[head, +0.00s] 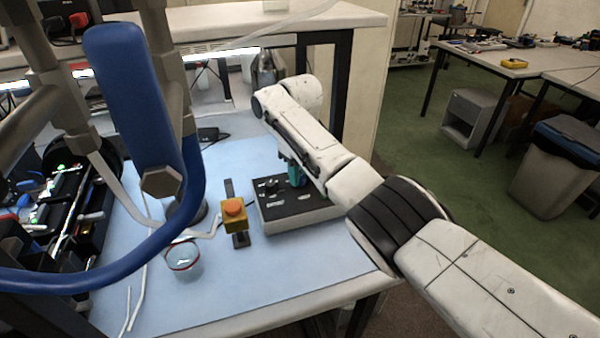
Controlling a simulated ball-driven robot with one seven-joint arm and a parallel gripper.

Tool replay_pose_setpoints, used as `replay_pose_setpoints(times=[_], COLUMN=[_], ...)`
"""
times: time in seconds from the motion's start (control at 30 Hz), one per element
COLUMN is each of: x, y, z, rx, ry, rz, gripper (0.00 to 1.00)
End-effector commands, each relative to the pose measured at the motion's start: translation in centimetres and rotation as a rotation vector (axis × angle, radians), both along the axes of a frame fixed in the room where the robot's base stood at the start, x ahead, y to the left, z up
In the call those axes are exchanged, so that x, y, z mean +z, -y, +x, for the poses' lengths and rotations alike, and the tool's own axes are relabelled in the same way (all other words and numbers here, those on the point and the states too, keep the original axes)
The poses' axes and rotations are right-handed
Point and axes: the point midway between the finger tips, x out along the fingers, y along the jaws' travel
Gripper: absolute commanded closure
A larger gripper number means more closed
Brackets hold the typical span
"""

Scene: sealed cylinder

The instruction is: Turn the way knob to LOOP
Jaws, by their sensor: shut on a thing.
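A dark-topped control box (276,212) with a pale body sits on the blue mat in the middle of the head view. Small white labels mark its top, too small to read. A black knob (271,185) stands free on the left of the top. My gripper (297,178), with teal parts showing, points down onto the box to the right of that knob. It is shut on a knob there, which is mostly hidden by the gripper and my arm. I cannot tell the way knob's setting or which label reads LOOP.
A yellow block with an orange button (235,212) stands just left of the box. A red-rimmed glass dish (184,260) is on the mat (270,285) at front left. A blue padded post (130,95) and blue hose fill the left foreground. The front of the mat is clear.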

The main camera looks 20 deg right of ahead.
Motion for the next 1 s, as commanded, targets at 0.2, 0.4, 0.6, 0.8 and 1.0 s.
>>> replay_pose_setpoints(times=[0.2,0.4,0.6,0.8,1.0], x=[0.05,0.07,0.08,0.09,0.11], y=[-0.03,-0.02,-0.03,-0.02,-0.01], z=[0.03,0.05,0.07,0.08,0.09], rx=[0.201,0.391,0.578,0.748,0.877], ry=[0.001,0.002,0.002,0.003,0.003], rz=[0.001,-0.001,-0.001,0.0,0.0], gripper=[1.0,1.0,1.0,1.0,1.0])
